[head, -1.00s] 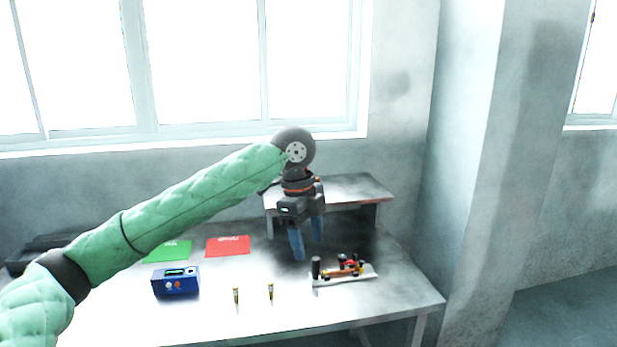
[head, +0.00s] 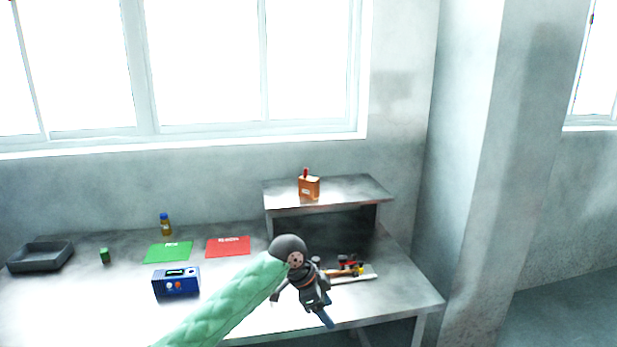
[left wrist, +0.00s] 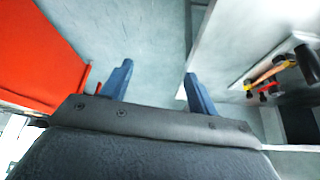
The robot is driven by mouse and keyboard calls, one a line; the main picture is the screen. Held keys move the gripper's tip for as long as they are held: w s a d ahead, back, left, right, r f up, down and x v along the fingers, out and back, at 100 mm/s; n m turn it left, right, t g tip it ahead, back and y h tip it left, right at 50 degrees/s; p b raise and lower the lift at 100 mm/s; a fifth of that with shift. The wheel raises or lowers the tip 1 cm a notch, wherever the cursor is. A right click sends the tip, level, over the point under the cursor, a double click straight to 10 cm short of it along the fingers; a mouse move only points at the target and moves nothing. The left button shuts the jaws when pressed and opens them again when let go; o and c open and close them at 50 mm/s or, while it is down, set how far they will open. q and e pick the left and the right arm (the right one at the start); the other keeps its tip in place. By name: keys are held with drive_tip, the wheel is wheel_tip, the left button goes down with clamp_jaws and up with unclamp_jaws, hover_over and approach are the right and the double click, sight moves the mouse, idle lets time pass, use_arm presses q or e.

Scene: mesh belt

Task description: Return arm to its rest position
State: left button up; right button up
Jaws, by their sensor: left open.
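My left arm, in a green quilted sleeve, comes in from the bottom of the head view. Its gripper (head: 328,316) is over the front edge of the metal table (head: 240,318), in front of the tool tray. In the left wrist view the two blue fingers (left wrist: 155,85) stand apart with nothing between them, and grey floor shows beyond. My right gripper does not show in either view.
A white tray with tools (head: 355,273) lies near the gripper. A blue box device (head: 176,283), green mat (head: 168,252), red mat (head: 228,247), dark bin (head: 40,257), small green item (head: 105,256) and bottle (head: 165,225) stand left. An orange box (head: 309,188) is on the shelf (head: 350,189).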

use_arm(q)
drive_tip(key=s+a+f+n+t, duration=0.1)
drive_tip(key=s+a+f+n, duration=0.2)
drive_tip(key=f, duration=0.9)
drive_tip(key=s+a+f+n, duration=0.2)
drive_tip(key=s+f+n, duration=0.2)
drive_tip(key=f, duration=0.7)
drive_tip(key=s+a+f+n+t, duration=0.1)
drive_tip(key=s+a+f+n, duration=0.2)
drive_tip(key=f, duration=0.9)
drive_tip(key=s+a+f+n+y, duration=0.1)
drive_tip(key=s+a+f+n, duration=0.1)
drive_tip(key=s+a+f, duration=0.2)
drive_tip(key=s+a+f+n+y, duration=0.2)
drive_tip(key=s+a+f, duration=0.3)
drive_tip(key=s+f, duration=0.6)
drive_tip(key=s+a+f+n+g+y, duration=0.1)
drive_tip(key=s+a+f, duration=0.4)
drive_tip(key=s, duration=1.3)
wheel_tip(320, 180, down, 3)
drive_tip(key=shift+s+f+n+y, duration=0.15)
drive_tip(key=shift+n+y, duration=0.25)
drive_tip(key=shift+y, duration=0.1)
